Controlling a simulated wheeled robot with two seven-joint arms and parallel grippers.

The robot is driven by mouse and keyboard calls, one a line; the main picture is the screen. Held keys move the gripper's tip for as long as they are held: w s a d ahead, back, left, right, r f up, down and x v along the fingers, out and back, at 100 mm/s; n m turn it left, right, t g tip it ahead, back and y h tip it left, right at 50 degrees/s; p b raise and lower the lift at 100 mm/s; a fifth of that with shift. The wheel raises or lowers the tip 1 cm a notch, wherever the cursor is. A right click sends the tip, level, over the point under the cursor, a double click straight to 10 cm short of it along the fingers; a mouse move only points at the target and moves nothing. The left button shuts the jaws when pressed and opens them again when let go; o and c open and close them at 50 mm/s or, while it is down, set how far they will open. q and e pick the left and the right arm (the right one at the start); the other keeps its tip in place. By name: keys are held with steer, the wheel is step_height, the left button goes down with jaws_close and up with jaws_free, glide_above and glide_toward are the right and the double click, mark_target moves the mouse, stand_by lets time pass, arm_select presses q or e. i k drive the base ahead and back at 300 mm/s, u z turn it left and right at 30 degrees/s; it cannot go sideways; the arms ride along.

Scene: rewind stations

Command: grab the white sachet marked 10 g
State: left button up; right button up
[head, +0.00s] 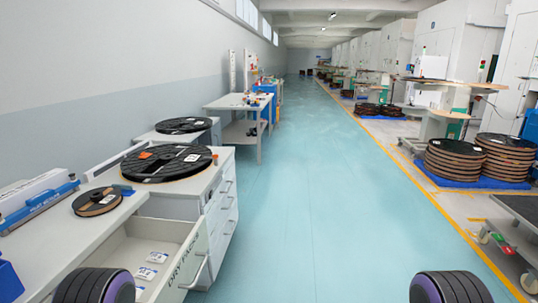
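An open drawer (190,262), marked DRY PACKS on its front, sticks out of the white cabinet at lower left. Inside it lie small white sachets with blue print: one farther back (158,257), one in the middle (146,273) and one nearer (139,291), partly hidden by my own arm. Their print is too small to read, so I cannot tell which is marked 10 g. Only dark rounded parts of my arms show at the bottom left and bottom right. Neither gripper is in view.
Black reels lie on the cabinet top: a large one (166,163) and a small one (97,201). A blue and white sealer-like device (38,200) stands at the left. The blue-green floor (300,200) is clear. Stacked reels (455,160) and a dark cart (512,212) stand right.

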mark_target(143, 272)
steer(key=u, duration=1.05)
